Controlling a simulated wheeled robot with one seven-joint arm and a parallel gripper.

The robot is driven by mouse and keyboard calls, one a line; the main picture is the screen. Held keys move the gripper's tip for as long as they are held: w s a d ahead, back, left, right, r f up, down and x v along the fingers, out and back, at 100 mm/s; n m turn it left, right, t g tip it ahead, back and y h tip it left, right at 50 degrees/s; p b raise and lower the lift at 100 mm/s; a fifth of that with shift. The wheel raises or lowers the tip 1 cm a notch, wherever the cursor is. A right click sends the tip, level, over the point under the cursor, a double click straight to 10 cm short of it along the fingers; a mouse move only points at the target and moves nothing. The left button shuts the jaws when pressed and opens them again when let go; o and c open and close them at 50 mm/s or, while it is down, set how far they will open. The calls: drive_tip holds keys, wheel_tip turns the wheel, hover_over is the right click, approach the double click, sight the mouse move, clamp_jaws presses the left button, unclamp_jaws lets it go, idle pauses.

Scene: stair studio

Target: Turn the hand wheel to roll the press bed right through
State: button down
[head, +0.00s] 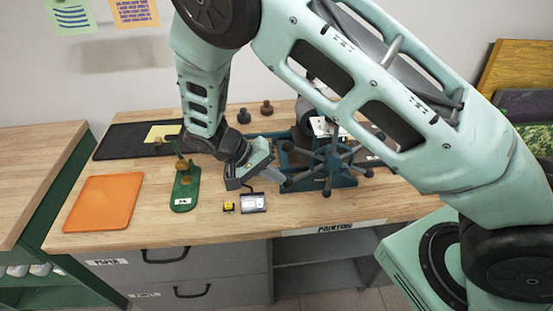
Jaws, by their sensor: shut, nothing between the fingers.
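The hand wheel (329,163), dark with several knobbed spokes, stands on the front of the blue press (290,157) near the middle of the bench. My gripper (276,188) is low at the left side of the wheel, close to its left spokes. It is shut and empty. I cannot tell whether it touches a spoke. A white sheet (325,126) shows behind the wheel.
An orange board (103,203), a green stand (185,190), a small yellow item (229,207) and a grey device (252,203) lie left of the wheel. A black mat (112,142) is at the back left. The bench (150,228) has bare wood along its front.

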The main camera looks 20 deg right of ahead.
drive_tip(key=f+h+b, duration=0.1)
drive_tip(key=f, duration=0.1)
drive_tip(key=d+f+h+b, duration=0.1)
drive_tip(key=f, duration=0.1)
drive_tip(key=shift+s+d+g+h+b, duration=0.2)
drive_tip(key=shift+g+h+b, duration=0.2)
drive_tip(key=shift+s+d+f+g+h+b, duration=0.15)
drive_tip(key=shift+d+f+g+h+b, duration=0.15)
drive_tip(key=shift+d+f+h+b, duration=0.4)
drive_tip(key=shift+a+r, duration=0.15)
